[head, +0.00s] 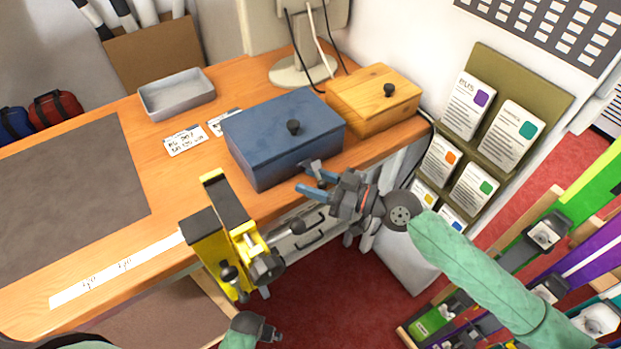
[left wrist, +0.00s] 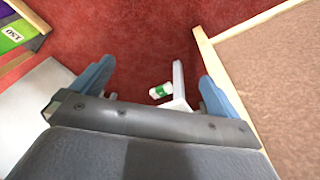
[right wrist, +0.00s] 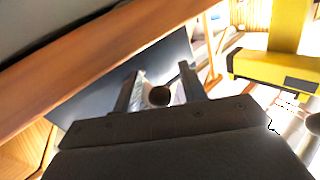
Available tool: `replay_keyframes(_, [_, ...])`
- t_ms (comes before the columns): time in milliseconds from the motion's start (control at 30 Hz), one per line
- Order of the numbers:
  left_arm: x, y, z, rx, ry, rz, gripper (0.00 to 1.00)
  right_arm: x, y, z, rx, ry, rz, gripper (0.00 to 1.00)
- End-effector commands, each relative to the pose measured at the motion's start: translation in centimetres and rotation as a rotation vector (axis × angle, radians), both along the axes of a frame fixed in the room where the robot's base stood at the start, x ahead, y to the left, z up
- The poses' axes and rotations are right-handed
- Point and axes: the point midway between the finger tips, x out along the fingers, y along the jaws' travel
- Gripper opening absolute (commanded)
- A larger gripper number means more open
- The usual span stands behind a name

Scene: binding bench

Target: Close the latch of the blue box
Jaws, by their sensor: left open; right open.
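The blue box (head: 262,150) stands near the bench's front edge, its lid down, with a dark knob (head: 293,127) on top. A grey latch piece (head: 312,166) sticks out at its front, close to my right gripper (head: 313,186). That gripper is open in front of the box. In the right wrist view, a dark round knob (right wrist: 159,96) on a pale metal piece shows between the open fingers (right wrist: 160,85); I cannot tell if they touch it. The latch is partly hidden. My left gripper (left wrist: 157,85) is open and empty above the red floor.
A yellow and black press (head: 232,235) stands at the bench edge, left of my right gripper. A wooden box (head: 365,112) stands right behind the blue box. A grey tray (head: 177,97) and labels (head: 185,140) lie to the left. A card rack (head: 480,130) is on the right.

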Motion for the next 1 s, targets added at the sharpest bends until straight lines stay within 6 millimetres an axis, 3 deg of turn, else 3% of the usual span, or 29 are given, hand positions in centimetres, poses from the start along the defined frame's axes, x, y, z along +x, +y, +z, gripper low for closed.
replay_keyframes(67, [-0.1,0.0,0.0,-0.001,0.001,0.0,1.0,0.0,0.0,0.0,0.0,0.0,0.0,0.42])
replay_keyframes(300, [-0.3,-0.1,-0.1,0.0,0.006,0.0,1.0,0.0,0.0,0.0,0.0,0.0,0.0,0.0])
replay_keyframes(667, [-0.4,0.0,-0.3,0.0,-0.001,0.0,1.0,0.1,0.0,0.2,-0.006,0.008,-0.001,0.0])
replay_keyframes(767, [-1.6,0.8,-2.6,0.011,0.014,-0.004,1.0,0.3,-0.1,0.4,-0.014,0.017,-0.001,0.0])
replay_keyframes(1000, [-2.0,1.6,-6.4,0.02,-0.006,-0.006,1.0,1.0,-0.2,0.9,-0.047,0.061,-0.001,0.0])
